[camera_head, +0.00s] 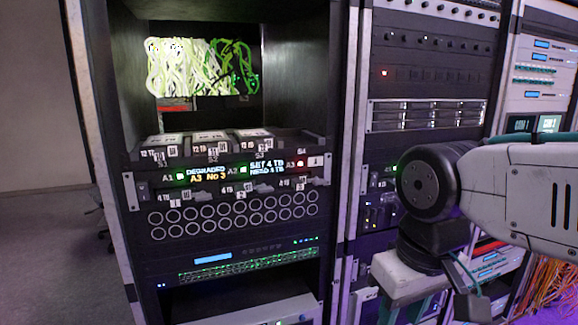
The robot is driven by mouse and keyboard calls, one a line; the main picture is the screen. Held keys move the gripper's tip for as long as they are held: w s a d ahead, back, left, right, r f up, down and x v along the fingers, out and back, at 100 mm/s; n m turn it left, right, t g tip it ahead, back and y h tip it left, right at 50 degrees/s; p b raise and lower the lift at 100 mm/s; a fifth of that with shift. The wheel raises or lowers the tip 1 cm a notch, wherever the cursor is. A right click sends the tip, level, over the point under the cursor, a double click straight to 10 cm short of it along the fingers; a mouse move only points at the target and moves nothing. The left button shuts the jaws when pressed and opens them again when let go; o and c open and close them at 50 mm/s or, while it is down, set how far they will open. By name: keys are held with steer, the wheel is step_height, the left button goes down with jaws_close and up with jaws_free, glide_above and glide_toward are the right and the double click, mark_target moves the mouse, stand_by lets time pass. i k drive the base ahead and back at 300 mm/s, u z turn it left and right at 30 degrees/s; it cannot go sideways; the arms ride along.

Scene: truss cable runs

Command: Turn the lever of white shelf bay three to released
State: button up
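An equipment shelf (132,193) sits in the left rack. Pale modules marked S1 (163,147), S2 (209,145) and S3 (254,143) stand on its top; S4 is labelled at the right. Its dark front strip has small displays (208,174) reading "DEGRADED A3 No 3" and "SET 4 TB NEED 4 TB". Small tabs (241,190) line the front below them; I cannot tell which is the lever of bay three or how it is turned. My gripper (410,312) seems to hang below my arm's end at bottom right, apart from the shelf. Its fingertips are cut off.
White and green cables (195,68) hang behind the shelf. A panel of round ports (235,215) and a switch with green lights (245,265) lie below. Rack uprights (343,150) separate the middle rack from the left one. Floor (50,255) is open at left.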

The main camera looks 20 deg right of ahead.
mark_target(315, 182)
steer(key=k, duration=1.15)
steer(key=z, duration=0.65)
steer(key=i, duration=0.7)
steer(key=u, duration=0.1)
